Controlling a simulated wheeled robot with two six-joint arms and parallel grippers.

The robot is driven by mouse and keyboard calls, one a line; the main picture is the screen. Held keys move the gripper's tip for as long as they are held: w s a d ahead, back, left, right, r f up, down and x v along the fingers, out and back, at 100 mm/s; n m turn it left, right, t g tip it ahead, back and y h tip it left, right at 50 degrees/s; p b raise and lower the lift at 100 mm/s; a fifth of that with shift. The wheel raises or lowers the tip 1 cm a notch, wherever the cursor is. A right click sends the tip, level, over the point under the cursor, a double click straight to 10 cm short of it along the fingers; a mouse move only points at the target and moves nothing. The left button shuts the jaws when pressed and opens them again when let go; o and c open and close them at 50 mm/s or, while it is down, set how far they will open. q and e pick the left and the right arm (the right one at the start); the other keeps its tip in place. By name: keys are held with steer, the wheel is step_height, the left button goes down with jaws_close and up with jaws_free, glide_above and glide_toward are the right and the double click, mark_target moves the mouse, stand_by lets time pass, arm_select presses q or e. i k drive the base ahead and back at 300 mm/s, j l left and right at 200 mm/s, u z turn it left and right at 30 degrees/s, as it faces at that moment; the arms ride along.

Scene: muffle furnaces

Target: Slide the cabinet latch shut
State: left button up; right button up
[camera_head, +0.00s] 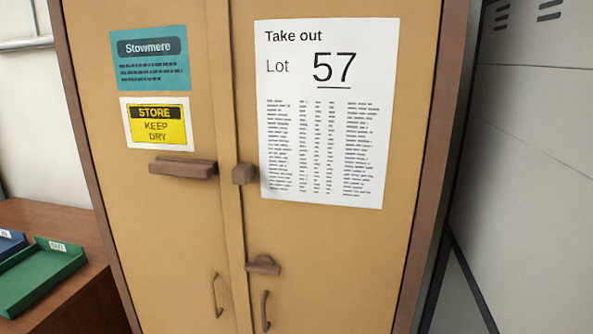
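The tan cabinet (180,232) has two doors that look closed, meeting at a vertical seam. A brown latch bar (183,168) lies across the left door below the yellow sign. Its right end stops short of a small brown block (242,174) on the right door, with a gap between them. A second brown piece (263,265) sits lower on the right door beside the seam. A thin pull handle (217,296) is on the left door and another handle (265,311) is on the right door. Neither of my grippers is in view.
A white sheet reading "Take out Lot 57" (325,110) is on the right door. A teal label (150,60) and yellow sign (157,124) are on the left door. A brown table (80,304) with a green tray (40,284) and a blue tray (9,243) stands at left.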

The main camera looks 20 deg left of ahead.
mark_target(198, 170)
steer(key=u, duration=1.4)
steer(key=j, duration=0.1)
